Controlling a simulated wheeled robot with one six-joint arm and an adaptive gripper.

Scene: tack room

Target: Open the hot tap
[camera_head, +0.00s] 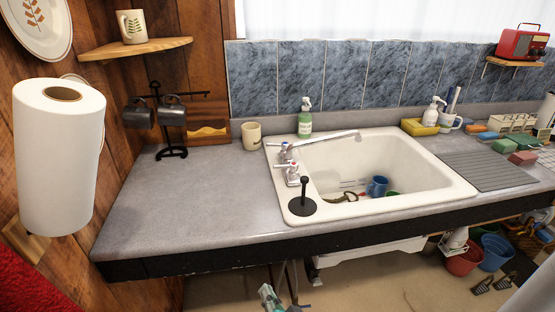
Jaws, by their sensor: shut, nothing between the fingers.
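The white sink (453,185) is set into the grey counter. A chrome mixer stands on its left rim, with a long spout (330,137) reaching right over the basin. It has two tap handles: a rear one (285,150) and a front one (292,174). Their coloured marks are too small to tell for sure which is hot. No water shows running from the spout.
A black plunger-like object (303,200) stands on the rim just in front of the front handle. A beige cup (251,136) and green soap bottle (305,118) stand behind. A blue mug (377,186) lies in the basin. The counter left of the sink is mostly clear.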

